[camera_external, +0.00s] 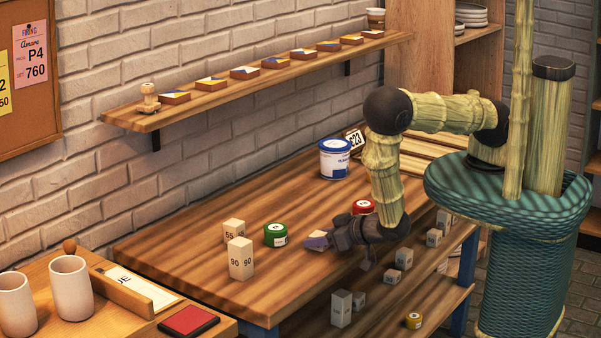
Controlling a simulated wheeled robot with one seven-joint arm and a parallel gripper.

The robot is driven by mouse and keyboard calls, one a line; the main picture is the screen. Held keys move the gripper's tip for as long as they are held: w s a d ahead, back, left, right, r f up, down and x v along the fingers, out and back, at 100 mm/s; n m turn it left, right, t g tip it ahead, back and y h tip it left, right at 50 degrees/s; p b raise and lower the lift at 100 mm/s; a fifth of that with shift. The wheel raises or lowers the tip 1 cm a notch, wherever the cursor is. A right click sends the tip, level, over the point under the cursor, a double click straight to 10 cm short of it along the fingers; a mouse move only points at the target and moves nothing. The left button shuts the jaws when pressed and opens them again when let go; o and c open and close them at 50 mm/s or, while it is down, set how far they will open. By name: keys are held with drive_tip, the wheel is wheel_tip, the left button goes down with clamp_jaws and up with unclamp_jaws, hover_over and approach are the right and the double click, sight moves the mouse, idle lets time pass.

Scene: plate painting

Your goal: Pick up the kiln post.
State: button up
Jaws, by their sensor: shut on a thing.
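Two pale kiln posts stand upright on the worktable (190,240): a taller post marked 90 (241,260) at the front left and a shorter post marked 55 (233,231) just behind it. My gripper (322,241) is low over the table near its front edge, right of both posts and apart from them. It is shut on a small block (315,241) with a bluish-purple face. The dark fingers and wrist hide part of this block, and I cannot tell whether it is a kiln post or whether it touches the table.
A green tin (276,235) stands between the posts and my gripper. A red tin (363,207) and a white-and-blue tub (335,159) stand behind my gripper. More pale blocks (341,308) and a yellow tin (414,321) are on the lower shelf. The table's back left is clear.

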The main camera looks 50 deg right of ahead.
sight(320, 234)
wheel_tip(320, 234, up, 10)
drive_tip(key=shift+b, duration=0.3)
idle(0.5)
idle(0.7)
drive_tip(key=w+d+r+m, duration=0.1)
drive_tip(key=w+d+r, duration=0.1)
drive_tip(key=w+d, duration=1.35)
drive_tip(key=shift+h, duration=0.7)
drive_tip(key=w+d, duration=0.2)
drive_tip(key=d, duration=0.4)
drive_tip(key=w+d+r, duration=0.1)
drive_tip(key=w+d, duration=0.1)
drive_tip(key=d, duration=0.5)
drive_tip(key=w+d, duration=0.2)
drive_tip(key=d, duration=0.5)
drive_tip(key=shift+r, duration=0.4)
